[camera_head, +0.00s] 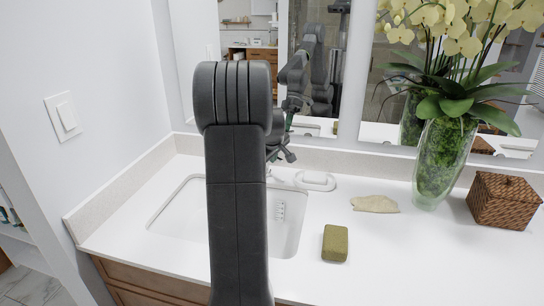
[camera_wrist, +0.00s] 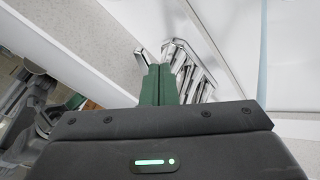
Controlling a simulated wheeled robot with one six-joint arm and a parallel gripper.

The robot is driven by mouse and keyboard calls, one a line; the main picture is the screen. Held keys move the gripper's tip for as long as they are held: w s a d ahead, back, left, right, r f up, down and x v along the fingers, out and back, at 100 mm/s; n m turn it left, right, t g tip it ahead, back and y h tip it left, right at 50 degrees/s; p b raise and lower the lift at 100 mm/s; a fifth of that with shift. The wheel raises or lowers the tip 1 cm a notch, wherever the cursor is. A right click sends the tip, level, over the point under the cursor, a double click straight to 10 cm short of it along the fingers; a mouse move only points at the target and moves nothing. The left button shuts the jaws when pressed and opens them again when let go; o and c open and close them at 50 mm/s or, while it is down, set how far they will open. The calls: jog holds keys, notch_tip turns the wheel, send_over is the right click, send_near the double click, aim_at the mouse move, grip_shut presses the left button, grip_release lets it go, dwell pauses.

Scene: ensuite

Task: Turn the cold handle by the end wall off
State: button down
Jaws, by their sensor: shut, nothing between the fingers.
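In the wrist view my gripper (camera_wrist: 160,85) is shut, its two green fingers together with nothing between them. The fingertips are close to chrome tap parts (camera_wrist: 185,62): a small chrome lever end (camera_wrist: 142,56) shows just left of the fingers, and a larger group of chrome bars shows to their right. I cannot tell whether the fingers touch the metal, nor which part is the cold handle or how it is turned. In the head view my arm hides most of the tap; my gripper (camera_head: 279,154) shows small at the sink's back edge.
The white sink (camera_head: 170,213) is set in a white counter (camera_head: 400,260). The end wall (camera_head: 100,80) is at left, the mirror (camera_head: 345,60) behind. A soap bar (camera_head: 335,243), a white oval dish (camera_head: 315,181), an orchid vase (camera_head: 437,165) and a woven box (camera_head: 503,200) stand right.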

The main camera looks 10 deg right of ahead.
jog(key=shift+d+r+n+p, duration=0.1)
jog(key=shift+d+n+p, duration=0.15)
jog(key=shift+n+p, duration=0.05)
jog(key=d+n+y, duration=0.1)
jog(key=w+d+n+y, duration=0.1)
jog(key=shift+n, duration=0.4)
jog(key=shift+w+d+b, duration=0.55)
jog(key=shift+b, duration=0.1)
dwell(0.4)
